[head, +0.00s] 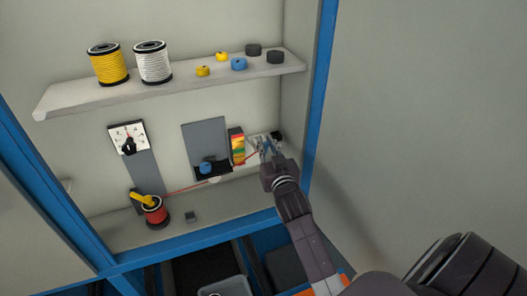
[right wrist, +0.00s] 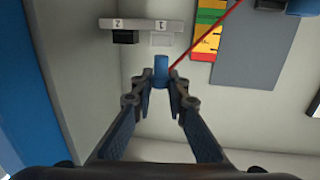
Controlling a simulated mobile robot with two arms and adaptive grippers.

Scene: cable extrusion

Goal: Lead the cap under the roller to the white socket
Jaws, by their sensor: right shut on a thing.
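My right gripper (head: 264,151) is shut on a blue cap (right wrist: 161,70) at the end of a red cable. The cap is upright between the fingertips in the right wrist view, close to the white socket (right wrist: 162,40) under the label 1, and looks apart from it. The cable runs from the red spool (head: 154,213) past the blue roller (head: 205,166) and a small white part (head: 214,180) to the cap. It bends there, but I cannot tell whether it passes under the roller. My left gripper is not in view.
A black socket (right wrist: 125,38) sits beside the white one. A coloured scale (head: 237,146) and a grey panel (head: 204,137) are on the wall. The shelf (head: 180,88) above holds a yellow spool (head: 108,64), a white spool (head: 152,63) and several small caps. A blue post (head: 320,90) stands at right.

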